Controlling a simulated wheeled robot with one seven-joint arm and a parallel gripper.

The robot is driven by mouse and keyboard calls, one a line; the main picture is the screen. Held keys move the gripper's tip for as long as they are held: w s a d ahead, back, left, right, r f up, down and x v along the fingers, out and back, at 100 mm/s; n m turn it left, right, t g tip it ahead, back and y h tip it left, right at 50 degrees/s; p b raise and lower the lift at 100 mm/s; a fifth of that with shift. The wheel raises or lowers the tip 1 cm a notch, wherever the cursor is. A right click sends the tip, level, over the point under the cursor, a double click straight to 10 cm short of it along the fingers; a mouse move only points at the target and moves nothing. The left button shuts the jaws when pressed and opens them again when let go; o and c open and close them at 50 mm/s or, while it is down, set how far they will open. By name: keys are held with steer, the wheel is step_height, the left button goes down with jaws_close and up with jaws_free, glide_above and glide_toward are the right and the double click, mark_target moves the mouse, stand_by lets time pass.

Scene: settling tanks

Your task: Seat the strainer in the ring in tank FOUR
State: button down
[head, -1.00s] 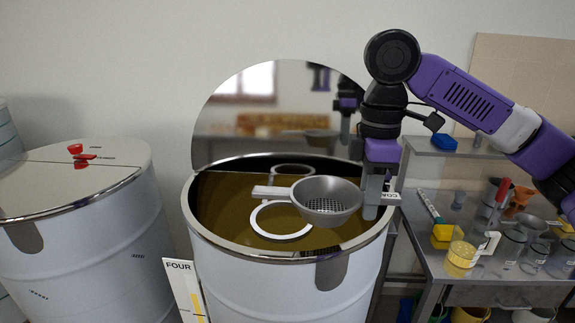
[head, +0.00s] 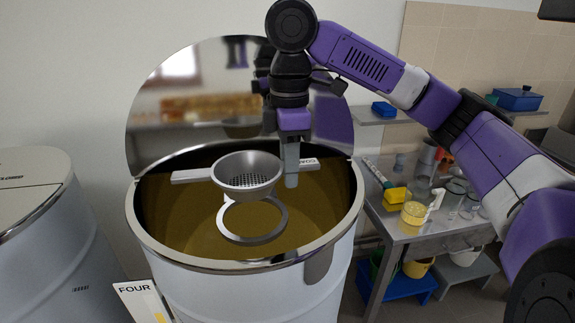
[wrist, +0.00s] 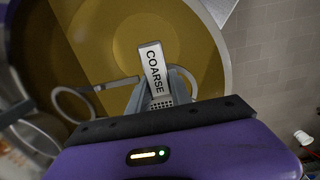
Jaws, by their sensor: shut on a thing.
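The strainer (head: 246,172) is a grey metal bowl with a perforated bottom and flat tabs on opposite sides. My gripper (head: 291,168) is shut on its right-hand side and holds it level above the open tank FOUR (head: 150,222). In the wrist view a tab marked COARSE (wrist: 153,68) sticks out beyond the jaws, and a patch of mesh (wrist: 160,103) shows. The pale ring (head: 253,238) is below the strainer, over brown liquid, and the bowl overlaps its far part in the head view.
The mirror-like half lid (head: 185,95) stands upright behind the opening and reflects the arm. A closed tank (head: 40,215) is at left. A metal side table (head: 400,232) at right holds a yellow sponge, jars and other items. Tank FOUR's sign (head: 140,295) stands in front.

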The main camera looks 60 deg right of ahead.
step_height(320, 180, down, 6)
steer(key=b, duration=0.3)
steer(key=shift+s+r, duration=0.1)
steer(key=shift+p, duration=1.05)
stand_by(1.8)
steer(key=shift+f+b, duration=0.5)
steer(key=shift+f, duration=0.4)
steer(key=c, duration=1.1)
jaws_free()
steer(key=shift+r, duration=3.95)
